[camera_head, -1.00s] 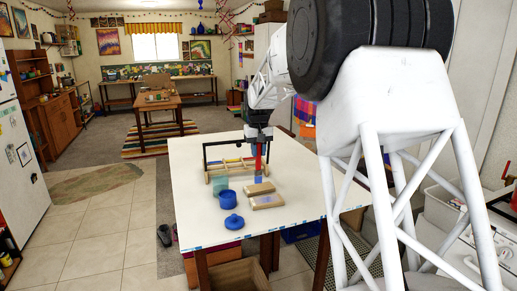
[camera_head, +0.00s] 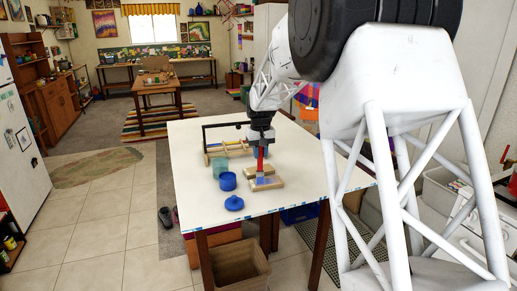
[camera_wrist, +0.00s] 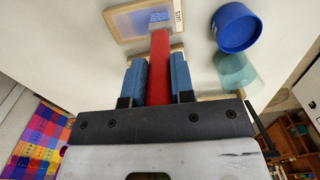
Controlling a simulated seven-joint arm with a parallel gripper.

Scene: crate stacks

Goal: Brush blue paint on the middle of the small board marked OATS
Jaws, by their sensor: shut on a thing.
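My gripper (camera_head: 262,143) is shut on a paintbrush with a red handle (camera_wrist: 159,65), its blue fingers on either side. The brush points down, its tip at the near small wooden board (camera_head: 268,185). In the wrist view this board (camera_wrist: 119,23) has a pale frame and a label (camera_wrist: 178,16) that seems to read OATS. A blue patch shows on its middle, by the brush tip; I cannot tell whether the bristles touch. The blue paint pot (camera_head: 228,182) stands open to the left, and shows upside down in the wrist view (camera_wrist: 237,28).
A second small board (camera_head: 267,170) lies just behind. A teal see-through cup (camera_head: 222,166) stands behind the pot, and a blue lid (camera_head: 234,203) lies in front. A wooden rack (camera_head: 215,157) and a dark bar frame (camera_head: 204,138) stand at the back. The table's right side is clear.

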